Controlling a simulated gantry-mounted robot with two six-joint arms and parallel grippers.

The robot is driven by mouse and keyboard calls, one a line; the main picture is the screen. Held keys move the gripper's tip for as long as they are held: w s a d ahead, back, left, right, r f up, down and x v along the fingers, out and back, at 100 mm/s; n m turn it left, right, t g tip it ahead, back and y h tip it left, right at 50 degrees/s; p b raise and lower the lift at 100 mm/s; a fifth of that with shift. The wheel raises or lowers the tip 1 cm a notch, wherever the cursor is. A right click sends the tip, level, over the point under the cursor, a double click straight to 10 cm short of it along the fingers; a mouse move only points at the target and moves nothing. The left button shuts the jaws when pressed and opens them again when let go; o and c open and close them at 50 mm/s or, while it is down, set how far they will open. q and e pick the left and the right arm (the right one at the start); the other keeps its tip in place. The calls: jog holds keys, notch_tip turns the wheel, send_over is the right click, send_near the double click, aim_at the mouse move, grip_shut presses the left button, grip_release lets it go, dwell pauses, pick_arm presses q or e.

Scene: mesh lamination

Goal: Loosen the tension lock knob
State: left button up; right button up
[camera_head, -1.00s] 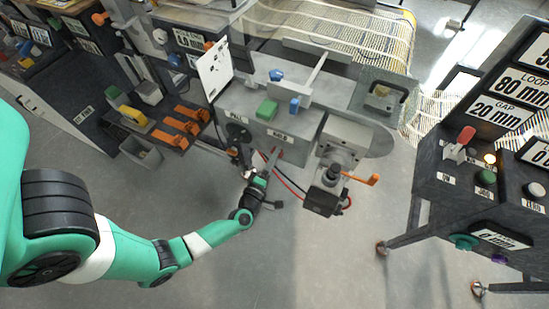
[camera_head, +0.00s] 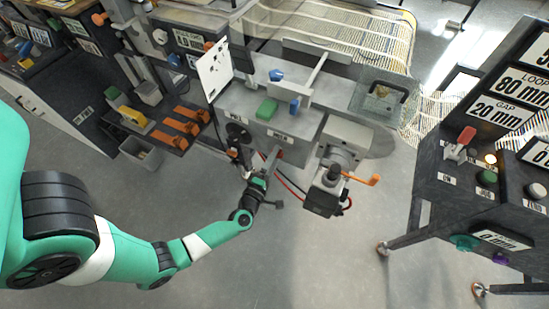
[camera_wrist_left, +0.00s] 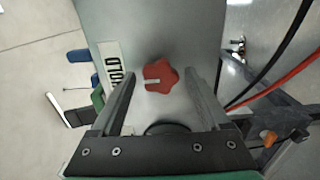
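The tension lock knob (camera_wrist_left: 160,76) is red and lobed, with a pale mark on its face. In the left wrist view it sits on a grey panel beside a label (camera_wrist_left: 115,66) reading HOLD. My left gripper (camera_wrist_left: 160,74) is open, with one finger on each side of the knob and a visible gap at both sides. In the head view the left gripper (camera_head: 271,160) is at the front face of the grey machine housing (camera_head: 240,105), where a bit of red shows by the fingertips. My right gripper is not in view.
Red and black cables (camera_head: 291,184) hang just right of the gripper. A unit with an orange handle (camera_head: 361,179) stands further right. A black reel (camera_head: 238,134) is close on the left. A control console (camera_head: 470,190) stands at the right. The floor in front is clear.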

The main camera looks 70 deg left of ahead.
pick_arm(q)
jog(key=p+v, duration=0.3)
jog(key=v, duration=0.8)
jog(key=shift+s+d, duration=0.2)
dwell(0.4)
